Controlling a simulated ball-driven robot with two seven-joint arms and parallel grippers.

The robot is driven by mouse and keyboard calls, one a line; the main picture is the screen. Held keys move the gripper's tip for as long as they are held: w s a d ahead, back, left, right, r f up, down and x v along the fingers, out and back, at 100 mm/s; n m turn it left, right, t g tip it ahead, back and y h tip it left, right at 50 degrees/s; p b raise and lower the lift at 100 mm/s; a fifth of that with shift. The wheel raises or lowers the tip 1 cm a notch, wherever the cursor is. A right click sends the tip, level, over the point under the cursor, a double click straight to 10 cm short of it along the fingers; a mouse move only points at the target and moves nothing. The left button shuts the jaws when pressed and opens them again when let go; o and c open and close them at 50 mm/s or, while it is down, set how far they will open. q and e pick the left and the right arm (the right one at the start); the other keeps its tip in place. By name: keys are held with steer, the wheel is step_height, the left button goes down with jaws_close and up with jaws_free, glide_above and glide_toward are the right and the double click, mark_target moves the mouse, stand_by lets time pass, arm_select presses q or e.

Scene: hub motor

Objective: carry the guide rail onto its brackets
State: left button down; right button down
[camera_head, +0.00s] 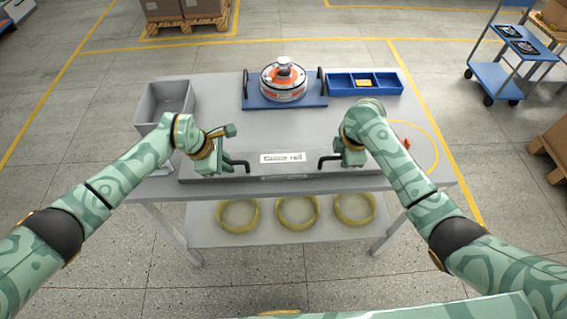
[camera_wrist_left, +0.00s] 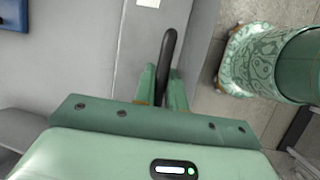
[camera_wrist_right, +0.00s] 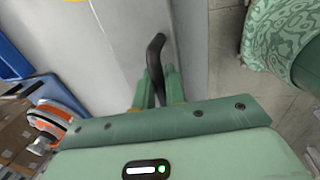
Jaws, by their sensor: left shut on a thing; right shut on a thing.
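The guide rail (camera_head: 270,168) is a long grey bar with a white label reading "rail". It lies along the front edge of the grey table in the head view, with a black handle near each end. My left gripper (camera_head: 232,164) is shut on the left handle, which shows between its fingers in the left wrist view (camera_wrist_left: 166,62). My right gripper (camera_head: 338,158) is shut on the right handle, which shows in the right wrist view (camera_wrist_right: 155,60). I cannot tell whether the rail touches the table. I cannot make out the brackets.
The table (camera_head: 220,95) holds a grey bin (camera_head: 165,100), a blue base (camera_head: 255,103) with an orange and white hub motor (camera_head: 284,82), and a blue tray (camera_head: 390,86). Yellow rings (camera_head: 298,224) lie on the lower shelf. A blue cart (camera_head: 495,80) stands at right. The table's middle is clear.

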arm_select(q)
steer(key=shift+r, duration=0.15)
arm_select(e)
steer(key=shift+w+r, duration=0.1)
steer(key=shift+r, duration=0.05)
